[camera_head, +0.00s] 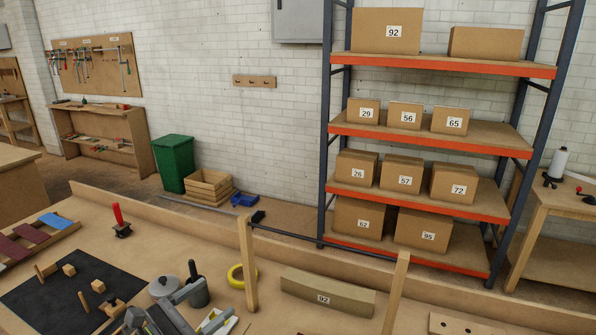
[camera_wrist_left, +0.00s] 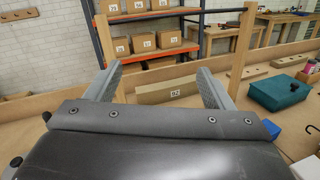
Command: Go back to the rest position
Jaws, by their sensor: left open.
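My left gripper (camera_head: 209,303) is low in the head view, over the workbench (camera_head: 115,228). In the left wrist view its two grey fingers (camera_wrist_left: 160,80) stand wide apart with nothing between them, so it is open and empty. My right gripper is not in view.
A second post (camera_head: 396,292) stands further right. A black mat (camera_head: 62,290) with small wooden parts lies left. A teal box (camera_wrist_left: 278,94) sits right.

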